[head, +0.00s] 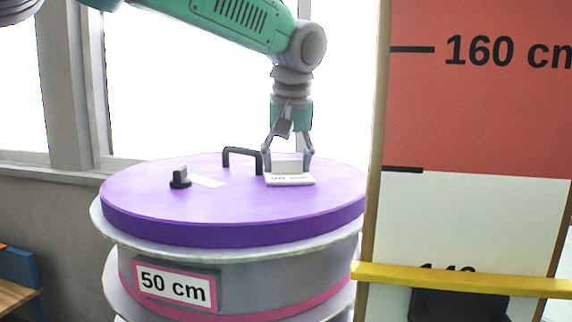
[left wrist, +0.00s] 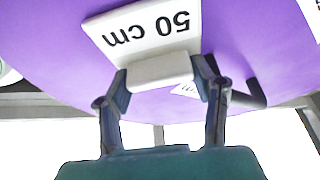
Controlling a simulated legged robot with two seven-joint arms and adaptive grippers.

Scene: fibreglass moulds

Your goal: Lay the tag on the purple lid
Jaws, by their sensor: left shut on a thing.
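The purple lid (head: 235,215) is a wide round disc on top of a grey drum. My left gripper (head: 288,165) points down at the lid's right half and is shut on the white tag (head: 290,180). In the left wrist view the tag (left wrist: 150,32) reads "50 cm" and its raised white block sits between the fingertips (left wrist: 160,82). The tag is flat and at or very close to the lid's surface; I cannot tell whether it touches. My right gripper is not in view.
A black arched handle (head: 243,155) stands on the lid left of my gripper. A height board (head: 480,120) with a yellow bar (head: 460,279) stands at right.

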